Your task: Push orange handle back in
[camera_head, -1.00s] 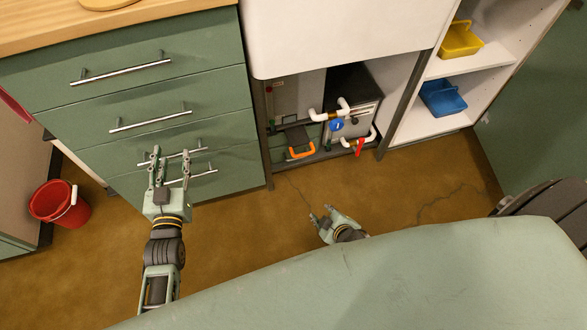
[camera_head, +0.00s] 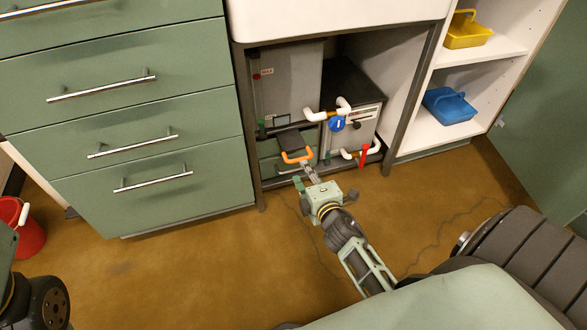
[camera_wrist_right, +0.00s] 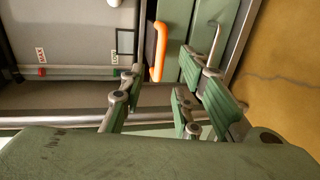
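The orange handle (camera_head: 297,157) sits on the front of a dark slab low in the open bay under the white counter. In the right wrist view the orange handle (camera_wrist_right: 158,51) lies ahead of the fingers, in the gap between them. My right gripper (camera_head: 307,176) is just in front of and below the handle. In the right wrist view my right gripper (camera_wrist_right: 165,85) has its fingers spread apart with nothing between them. I cannot tell whether any finger touches the handle. My left gripper is out of view; only part of my left arm shows at the lower left.
White pipes with a blue valve (camera_head: 336,124) and a red lever (camera_head: 363,157) stand right of the handle. A metal frame post (camera_head: 249,130) borders the bay on the left, beside green drawers (camera_head: 150,185). A red bucket (camera_head: 28,236) stands at far left. The brown floor in front is clear.

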